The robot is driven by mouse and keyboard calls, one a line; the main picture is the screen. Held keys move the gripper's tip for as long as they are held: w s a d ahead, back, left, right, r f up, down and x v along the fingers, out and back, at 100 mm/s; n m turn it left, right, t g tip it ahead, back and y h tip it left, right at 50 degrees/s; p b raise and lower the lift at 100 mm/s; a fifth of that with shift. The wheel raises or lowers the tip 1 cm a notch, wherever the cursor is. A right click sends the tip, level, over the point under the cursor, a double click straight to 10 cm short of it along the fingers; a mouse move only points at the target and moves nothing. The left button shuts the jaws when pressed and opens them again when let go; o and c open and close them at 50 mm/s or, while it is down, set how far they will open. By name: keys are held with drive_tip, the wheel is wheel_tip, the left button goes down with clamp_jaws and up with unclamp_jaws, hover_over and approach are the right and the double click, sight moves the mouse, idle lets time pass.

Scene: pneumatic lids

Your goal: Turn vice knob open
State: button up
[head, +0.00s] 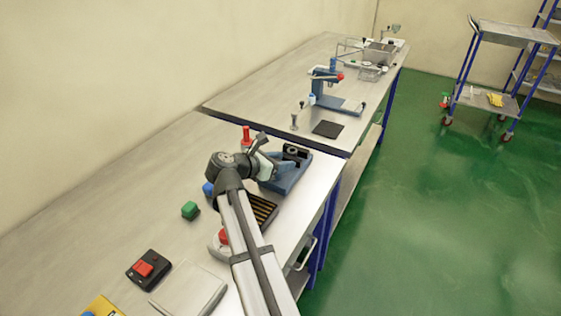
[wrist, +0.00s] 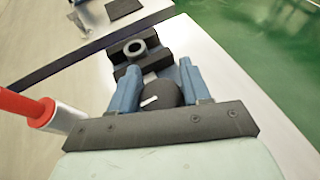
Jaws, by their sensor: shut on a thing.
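The vice has a blue base (head: 292,180) and black jaws (head: 296,152), and stands near the front edge of the near bench. In the wrist view its dark jaws (wrist: 128,53) hold a grey ring-shaped part (wrist: 134,48). The vice knob (wrist: 160,95) is round and black with a white line mark that lies tilted, nearly sideways. My gripper (wrist: 158,72) is shut on the knob, with one blue finger on each side of it. In the head view my gripper (head: 273,167) is at the left end of the vice, and the knob is hidden there.
A red-topped cylinder (head: 246,134) stands close to my wrist, and shows at the left of the wrist view (wrist: 45,112).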

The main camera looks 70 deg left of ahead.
drive_tip(key=shift+y, duration=0.3)
drive_tip(key=n+g+y, duration=0.2)
drive_tip(key=n+y, duration=0.1)
drive_tip(key=shift+s+n+g, duration=0.1)
drive_tip(key=shift+n+g, duration=0.2)
drive_tip(key=shift+n, duration=0.1)
drive_tip(key=shift+s+a+n+g+y, duration=0.15)
drive_tip(key=shift+n+g+y, duration=0.45)
drive_tip(key=shift+n+g, duration=0.25)
drive_tip(key=shift+s+a+n+g+y, duration=0.1)
drive_tip(key=shift+n+g+y, duration=0.5)
drive_tip(key=shift+n+g, duration=0.2)
drive_tip(key=shift+s+a+n+g+y, duration=0.15)
drive_tip(key=shift+n+g+y, duration=0.45)
drive_tip(key=shift+n+g, duration=0.25)
drive_tip(key=o, duration=1)
drive_tip(key=shift+c, duration=0.2)
drive_tip(key=v, duration=1.3)
drive_tip(key=shift+d+r, duration=0.2)
drive_tip(key=shift+d, duration=0.15)
